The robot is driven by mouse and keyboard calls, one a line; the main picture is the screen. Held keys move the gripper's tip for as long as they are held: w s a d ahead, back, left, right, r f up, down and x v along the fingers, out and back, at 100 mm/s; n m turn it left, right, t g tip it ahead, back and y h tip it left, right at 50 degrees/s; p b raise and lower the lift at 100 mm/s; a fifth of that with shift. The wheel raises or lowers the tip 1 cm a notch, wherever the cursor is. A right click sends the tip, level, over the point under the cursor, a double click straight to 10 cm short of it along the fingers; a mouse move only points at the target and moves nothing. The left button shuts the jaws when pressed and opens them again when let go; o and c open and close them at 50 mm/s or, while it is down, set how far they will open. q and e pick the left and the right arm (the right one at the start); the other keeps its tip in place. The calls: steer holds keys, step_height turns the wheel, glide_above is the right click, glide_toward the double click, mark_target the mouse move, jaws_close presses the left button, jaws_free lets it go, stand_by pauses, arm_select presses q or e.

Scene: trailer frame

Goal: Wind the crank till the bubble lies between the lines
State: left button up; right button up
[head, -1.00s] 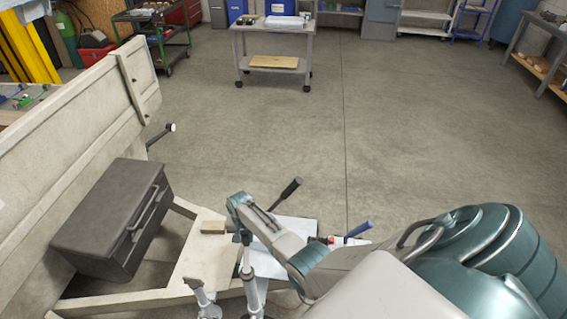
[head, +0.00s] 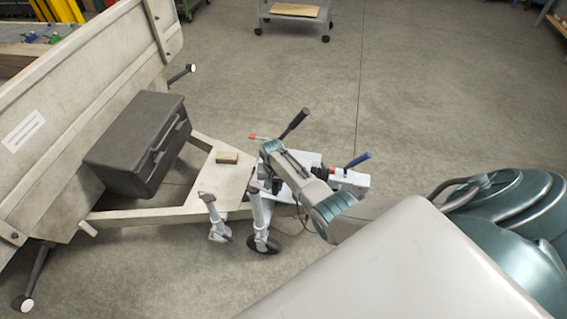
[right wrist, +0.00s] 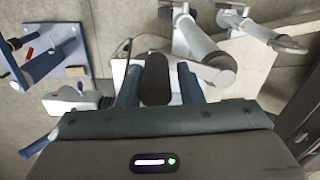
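My right gripper (head: 268,180) hangs over the front of the trailer drawbar, beside the jockey wheel post (head: 259,215). In the right wrist view its two blue fingers (right wrist: 157,82) stand either side of a dark rounded grip (right wrist: 155,80), seemingly the crank's handle. Narrow gaps seem to show beside the grip, so the gripper looks open around it. The crank arm is hidden in the head view by my gripper. A small tan block (head: 228,157) lies on the drawbar plate; I cannot make out a bubble or lines. My left gripper is not in view.
The trailer (head: 85,85) stands at the left, with a dark toolbox (head: 135,140) on its frame. A black-gripped lever (head: 293,124) and a blue-handled coupling (head: 357,160) stand close to my right gripper. The floor beyond is clear up to a cart (head: 293,11).

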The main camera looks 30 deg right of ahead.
steer(key=o, duration=0.3)
steer(key=shift+w+a+r, duration=0.25)
steer(key=shift+a+r, duration=0.1)
steer(key=shift+r, duration=0.2)
steer(key=o, duration=0.4)
steer(key=shift+w+f, duration=0.1)
steer(key=shift+w, duration=0.05)
steer(key=o, duration=0.7)
steer(key=shift+w+d+f, duration=0.35)
steer(key=shift+d+f, duration=0.2)
steer(key=shift+f, duration=0.05)
steer(key=shift+s+d, duration=0.15)
steer(key=shift+s+r, duration=0.1)
steer(key=shift+r, duration=0.15)
steer(key=r, duration=0.2)
steer(key=shift+a+r, duration=0.2)
steer(key=shift+r, duration=0.1)
step_height(320, 180, up, 5)
steer(key=shift+f, duration=0.1)
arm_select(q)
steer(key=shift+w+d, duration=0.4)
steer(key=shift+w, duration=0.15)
arm_select(e)
steer(key=shift+d+r, duration=0.1)
steer(key=shift+r, duration=0.1)
